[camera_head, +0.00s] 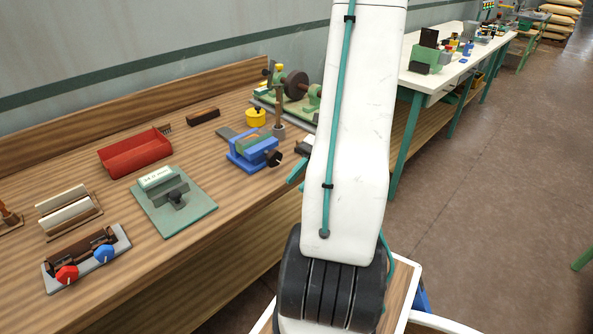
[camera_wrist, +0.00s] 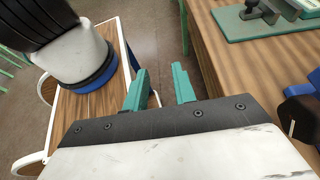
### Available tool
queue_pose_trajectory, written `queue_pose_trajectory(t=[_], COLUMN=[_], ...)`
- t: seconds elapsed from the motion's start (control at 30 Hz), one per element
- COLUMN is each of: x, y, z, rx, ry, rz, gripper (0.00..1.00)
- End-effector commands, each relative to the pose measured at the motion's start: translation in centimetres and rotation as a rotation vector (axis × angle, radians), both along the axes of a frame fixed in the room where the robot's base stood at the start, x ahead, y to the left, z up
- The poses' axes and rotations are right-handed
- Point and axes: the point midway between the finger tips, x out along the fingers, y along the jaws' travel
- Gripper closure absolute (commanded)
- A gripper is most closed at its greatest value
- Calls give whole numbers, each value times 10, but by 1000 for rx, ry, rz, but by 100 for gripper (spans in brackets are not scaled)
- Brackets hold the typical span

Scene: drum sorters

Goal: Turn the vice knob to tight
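The blue vice (camera_head: 240,160) stands on the wooden bench, with a green-grey block between its jaws and a dark knob (camera_head: 273,158) on its front right side. In the wrist view, the dark knob (camera_wrist: 301,116) shows at the right edge, with part of the blue vice (camera_wrist: 299,90) behind it. My gripper (camera_wrist: 160,82) has two teal fingers, spread apart with nothing between them. It is left of the vice in the wrist view, over the gap before the bench, not touching the knob. In the head view, my arm hides most of my gripper.
A green plate (camera_head: 202,212) with a grey clamp and small dark knob lies left of the vice. A red tray (camera_head: 135,152), a yellow pot (camera_head: 256,117) and a board with red and blue knobs (camera_head: 118,245) share the bench. A white table (camera_head: 462,62) stands behind right; open floor lies beyond.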

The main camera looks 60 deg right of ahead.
Motion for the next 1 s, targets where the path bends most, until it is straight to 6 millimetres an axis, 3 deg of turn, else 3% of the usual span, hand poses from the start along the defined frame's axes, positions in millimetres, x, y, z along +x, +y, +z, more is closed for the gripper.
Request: queue_pose_trajectory(t=[0.13,0.27,0.4,0.53,0.7,0.87,1.0], x=[27,55,92,119,131,132,131], y=[14,11,-18,-53,-83,-84,-84], z=[17,21,31,42,43,34,12], rx=[-110,-401,-798,-1054,-1177,-1178,-1176], ry=[-14,73,166,207,248,268,269], rz=[154,302,304,178,22,-22,-20], gripper=[73,73,73,73,73,73,73])
